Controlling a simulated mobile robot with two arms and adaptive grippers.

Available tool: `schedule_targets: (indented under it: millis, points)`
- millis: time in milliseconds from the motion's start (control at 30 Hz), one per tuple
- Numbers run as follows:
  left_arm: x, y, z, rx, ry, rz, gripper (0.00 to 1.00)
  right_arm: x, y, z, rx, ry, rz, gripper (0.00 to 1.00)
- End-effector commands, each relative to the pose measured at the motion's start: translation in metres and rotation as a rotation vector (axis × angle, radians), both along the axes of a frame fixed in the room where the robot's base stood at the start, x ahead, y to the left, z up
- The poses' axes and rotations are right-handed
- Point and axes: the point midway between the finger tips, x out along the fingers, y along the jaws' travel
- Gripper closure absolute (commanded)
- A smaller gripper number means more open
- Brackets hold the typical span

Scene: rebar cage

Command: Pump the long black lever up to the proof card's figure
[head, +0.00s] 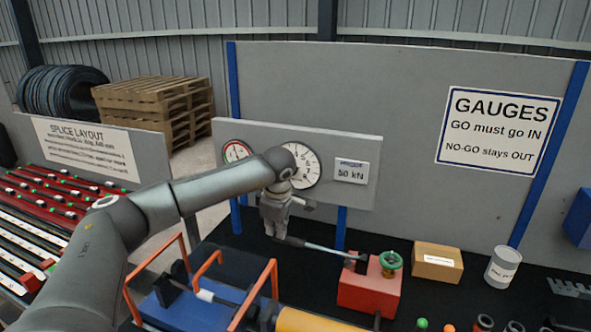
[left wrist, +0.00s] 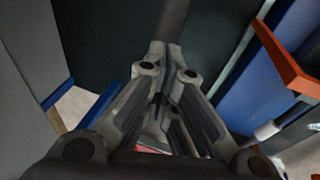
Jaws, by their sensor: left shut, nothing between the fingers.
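The long lever (head: 322,248) runs from the red pump block (head: 368,293) up to the left, its far end dark. My left gripper (head: 277,234) points down at that end, with its fingers shut and empty. In the left wrist view a dark bar (left wrist: 173,22), apparently the lever, passes just beyond the closed fingertips (left wrist: 165,50); I cannot tell if they touch it. The proof card (head: 351,172) reads 50 kN. Beside it a white gauge (head: 306,166) is partly covered by my arm; its reading is too small to tell. My right gripper is not in view.
A green valve wheel (head: 391,261) sits on the pump. A cardboard box (head: 437,263) and a grey can (head: 503,267) stand to its right. An orange-framed blue machine (head: 190,300) stands front left. The gauge panel (head: 240,130) rises behind my gripper.

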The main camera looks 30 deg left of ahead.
Motion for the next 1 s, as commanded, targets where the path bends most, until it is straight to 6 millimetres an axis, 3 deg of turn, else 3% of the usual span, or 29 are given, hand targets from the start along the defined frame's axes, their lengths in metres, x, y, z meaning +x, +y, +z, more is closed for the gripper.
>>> schedule_targets:
  millis: [567, 1000]
  points:
    - [0.000, 0.000, -0.004, 0.000, 0.000, -0.001, 1.00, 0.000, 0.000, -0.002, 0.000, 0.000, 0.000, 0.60]
    - [0.004, -0.015, 0.051, -0.001, -0.001, -0.003, 1.00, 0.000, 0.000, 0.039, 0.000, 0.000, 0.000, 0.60]
